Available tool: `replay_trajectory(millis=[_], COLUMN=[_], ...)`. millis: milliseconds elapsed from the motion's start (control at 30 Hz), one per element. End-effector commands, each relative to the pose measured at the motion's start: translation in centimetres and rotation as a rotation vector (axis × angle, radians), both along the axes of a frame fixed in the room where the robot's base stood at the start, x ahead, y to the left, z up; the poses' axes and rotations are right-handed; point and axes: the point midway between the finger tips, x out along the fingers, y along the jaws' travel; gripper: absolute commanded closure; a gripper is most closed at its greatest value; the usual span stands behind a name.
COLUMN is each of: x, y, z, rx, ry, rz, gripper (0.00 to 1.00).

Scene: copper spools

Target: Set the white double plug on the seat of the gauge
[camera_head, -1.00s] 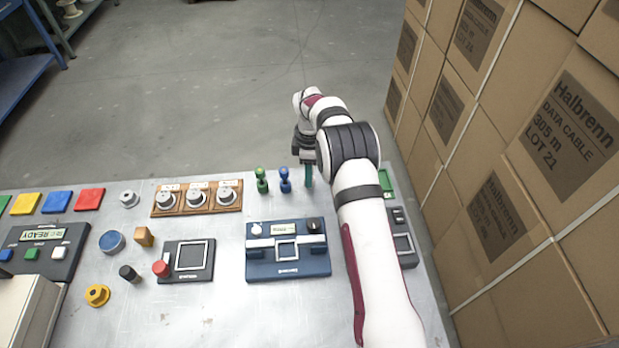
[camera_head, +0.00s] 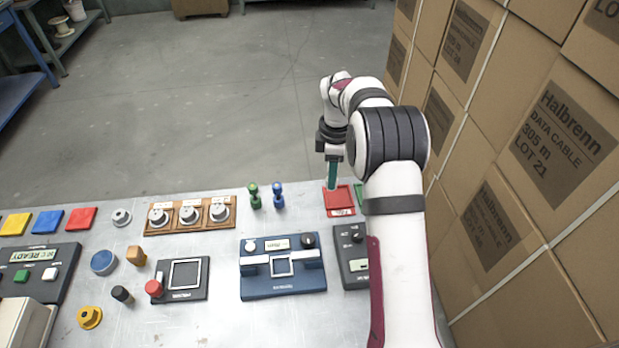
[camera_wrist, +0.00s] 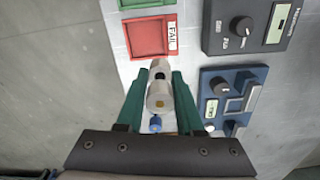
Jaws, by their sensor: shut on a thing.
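My gripper (camera_wrist: 157,82) is shut on the white double plug (camera_wrist: 160,97), which shows between its green fingers in the wrist view. In the head view my gripper (camera_head: 333,172) hangs over the back right of the table, just behind the red tray; the plug cannot be made out there. The blue instrument (camera_head: 283,283), seemingly the gauge, stands at mid-table, in front and left of my gripper. A square pale-framed seat (camera_head: 283,267) lies between its two white bars. It also shows in the wrist view (camera_wrist: 215,100), right of the plug.
A green double plug (camera_head: 254,196) and a blue one (camera_head: 278,196) stand left of my gripper. The red FAIL tray (camera_head: 339,200) and a dark instrument (camera_head: 351,262) are near the arm. Knobbed wooden blocks (camera_head: 190,215) lie left. Stacked cartons (camera_head: 490,215) wall the right side.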

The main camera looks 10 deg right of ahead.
Motion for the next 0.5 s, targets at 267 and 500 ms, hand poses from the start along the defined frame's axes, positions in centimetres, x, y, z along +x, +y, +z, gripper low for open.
replay_trajectory(millis=[267, 500], x=[-2.0, -6.1], y=[-2.9, 4.5], z=[2.4, 2.8], rx=[0.0, -0.001], ry=[0.0, 0.001], rz=[0.002, 0.025], gripper=[1.0, 1.0])
